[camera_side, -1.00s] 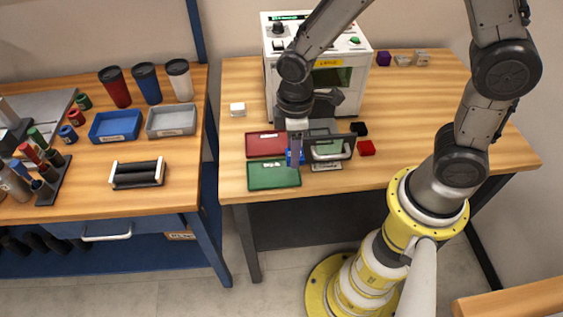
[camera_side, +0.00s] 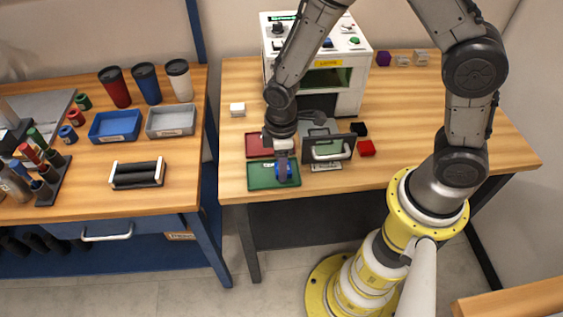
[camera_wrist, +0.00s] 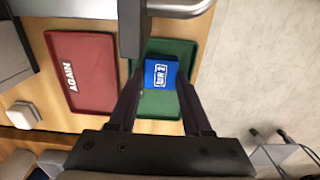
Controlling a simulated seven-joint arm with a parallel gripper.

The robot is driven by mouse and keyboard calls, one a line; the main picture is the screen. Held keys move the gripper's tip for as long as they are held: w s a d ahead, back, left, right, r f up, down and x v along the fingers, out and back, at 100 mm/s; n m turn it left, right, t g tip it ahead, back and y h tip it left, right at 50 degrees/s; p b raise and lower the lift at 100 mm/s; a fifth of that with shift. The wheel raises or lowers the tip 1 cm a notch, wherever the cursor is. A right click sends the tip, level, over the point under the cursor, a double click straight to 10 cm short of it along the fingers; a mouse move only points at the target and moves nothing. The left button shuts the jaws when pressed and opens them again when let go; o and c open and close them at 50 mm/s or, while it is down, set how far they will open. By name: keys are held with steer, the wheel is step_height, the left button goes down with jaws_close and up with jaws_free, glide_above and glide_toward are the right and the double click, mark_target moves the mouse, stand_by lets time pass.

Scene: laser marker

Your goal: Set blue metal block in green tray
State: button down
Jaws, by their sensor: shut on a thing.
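A blue metal block (camera_side: 283,172) with white lettering is held between the fingers of my gripper (camera_side: 282,174). In the wrist view the block (camera_wrist: 160,74) sits between the two fingertips, label facing the camera. The green tray (camera_side: 262,180) lies near the front edge of the table. The block is over the right part of this tray; I cannot tell whether it touches the tray floor. In the wrist view the green tray (camera_wrist: 160,105) shows around and behind the block, partly hidden by the fingers and a grey bar.
A red tray (camera_side: 257,143) marked "AGAIN" in the wrist view lies behind the green one. The white laser machine (camera_side: 348,98) stands behind, its dark door with a handle (camera_side: 328,152) close to my gripper's right. Black (camera_side: 358,129) and red (camera_side: 366,148) blocks lie further right.

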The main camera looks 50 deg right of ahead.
steer(key=c, duration=0.6)
jaws_free()
step_height(320, 180, up, 12)
steer(key=r, duration=0.1)
steer(key=s+d+r+m+t, duration=0.2)
steer(key=s+d+r+m, duration=0.2)
steer(key=s+d+r, duration=0.1)
steer(key=s+d+r+m+t, duration=0.3)
steer(key=s+d+r+m, duration=0.2)
steer(key=s, duration=0.5)
steer(key=shift+s+r+t, duration=0.2)
steer(key=shift+r+t, duration=0.1)
steer(key=shift+r, duration=0.75)
